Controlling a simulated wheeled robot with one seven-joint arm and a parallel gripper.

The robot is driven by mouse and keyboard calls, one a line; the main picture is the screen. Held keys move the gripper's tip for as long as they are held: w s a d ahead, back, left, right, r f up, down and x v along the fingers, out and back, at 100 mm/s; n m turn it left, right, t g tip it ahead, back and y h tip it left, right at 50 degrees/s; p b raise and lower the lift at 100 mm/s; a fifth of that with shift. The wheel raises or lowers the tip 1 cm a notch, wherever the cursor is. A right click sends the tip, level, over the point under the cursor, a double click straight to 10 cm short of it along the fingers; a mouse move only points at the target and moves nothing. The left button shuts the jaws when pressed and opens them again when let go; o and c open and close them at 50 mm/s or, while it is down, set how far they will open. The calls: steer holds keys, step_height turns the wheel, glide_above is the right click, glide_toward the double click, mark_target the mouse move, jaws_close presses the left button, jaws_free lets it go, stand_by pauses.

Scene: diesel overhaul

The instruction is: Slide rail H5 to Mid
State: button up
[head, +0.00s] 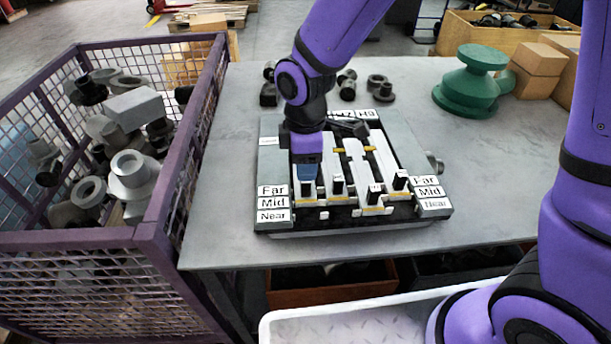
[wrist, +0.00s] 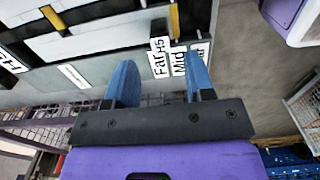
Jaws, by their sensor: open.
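The slide fixture (head: 275,150) lies on the table, with Far, Mid and Near labels (head: 272,203) at its front left and front right. The black handle marked H5 (wrist: 158,43) shows between my fingers in the wrist view, beside the Far label (wrist: 158,66). In the head view, the leftmost black handle (head: 308,189) is just below my fingertips, roughly level with Far; its marking is unreadable there. My gripper (head: 307,174) is open and points down over that handle. Its two blue fingers also show in the wrist view (wrist: 160,62), apart. Contact with the handle cannot be told.
Other black handles (head: 337,185) stand close to the right on parallel rails. A purple mesh crate (head: 165,200) of metal parts stands left of the table. A green casting (head: 470,85) and loose dark fittings (head: 378,87) stand behind the fixture. Bare table (head: 490,180) lies to the right.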

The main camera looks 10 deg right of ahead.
steer(key=shift+r, duration=1.85)
steer(key=shift+d, duration=0.1)
steer(key=shift+d+r, duration=0.25)
steer(key=shift+r, duration=0.1)
steer(key=d+r+m+t, duration=0.2)
steer(key=d+r+m, duration=0.3)
steer(key=d+r, duration=0.3)
steer(key=s+d+r+m+t, duration=0.3)
steer(key=s+d+r+m, duration=0.8)
steer(key=s+d, duration=0.4)
steer(key=shift+d+r+m, duration=0.3)
steer(key=shift+d+m, duration=0.25)
steer(key=shift+m, duration=0.25)
